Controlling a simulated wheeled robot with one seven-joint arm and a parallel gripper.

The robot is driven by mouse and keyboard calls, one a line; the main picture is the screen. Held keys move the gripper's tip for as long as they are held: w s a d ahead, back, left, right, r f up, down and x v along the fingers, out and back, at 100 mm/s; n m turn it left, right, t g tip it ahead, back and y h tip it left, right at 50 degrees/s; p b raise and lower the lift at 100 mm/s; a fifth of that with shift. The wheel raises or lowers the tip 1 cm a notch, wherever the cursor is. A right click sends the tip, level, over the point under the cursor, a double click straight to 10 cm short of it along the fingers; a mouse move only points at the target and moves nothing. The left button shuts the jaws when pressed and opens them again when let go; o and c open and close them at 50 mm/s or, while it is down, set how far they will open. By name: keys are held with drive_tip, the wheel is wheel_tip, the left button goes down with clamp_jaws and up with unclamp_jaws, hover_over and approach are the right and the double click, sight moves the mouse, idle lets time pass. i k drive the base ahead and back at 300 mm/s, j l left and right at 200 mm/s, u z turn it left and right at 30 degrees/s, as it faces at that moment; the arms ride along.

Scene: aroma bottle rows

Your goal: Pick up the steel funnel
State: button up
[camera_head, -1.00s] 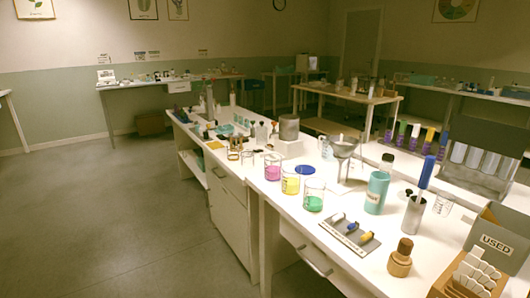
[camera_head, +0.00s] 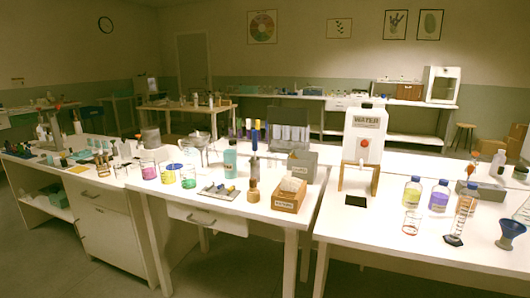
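A grey metal-looking funnel (camera_head: 194,140) stands upright at the back of the left workbench, behind the beakers of coloured liquid. It is small in view, and its lower part is hard to make out. A second funnel, dark blue (camera_head: 511,231), is at the far right of the right bench. My gripper is not in view.
Beakers with purple (camera_head: 149,169) and green liquid (camera_head: 188,178), a teal bottle (camera_head: 230,158) and a wooden box (camera_head: 289,195) stand around the grey funnel's bench. A water dispenser (camera_head: 363,138) stands on the right bench (camera_head: 380,248). Open floor lies in front at left.

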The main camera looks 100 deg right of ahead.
sight(201, 141)
drive_tip(key=j+z, duration=0.15)
drive_tip(key=z, duration=1.85)
